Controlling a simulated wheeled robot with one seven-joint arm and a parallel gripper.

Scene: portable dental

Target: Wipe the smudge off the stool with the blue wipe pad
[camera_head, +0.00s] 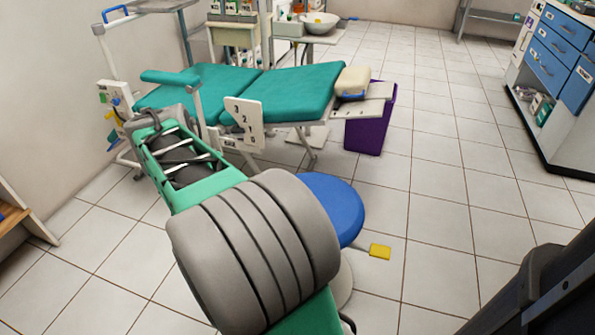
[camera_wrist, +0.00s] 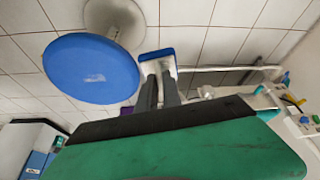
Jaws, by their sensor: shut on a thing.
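The stool has a round blue seat (camera_head: 335,205), partly hidden behind my arm in the head view. In the wrist view its seat (camera_wrist: 78,62) is at the left, above a pale round base. A small pale smudge (camera_wrist: 95,78) shows on the seat. My gripper (camera_wrist: 160,72) is shut on the blue wipe pad (camera_wrist: 156,55), which has a whitish part beside the fingers. My gripper and the pad are hidden in the head view.
A teal dental chair (camera_head: 225,92) stands behind the stool. A purple bin (camera_head: 370,128) is right of it, and a blue-drawer cabinet (camera_head: 560,60) stands at the far right. A yellow piece (camera_head: 380,252) shows beside the stool. Tiled floor right of the stool is clear.

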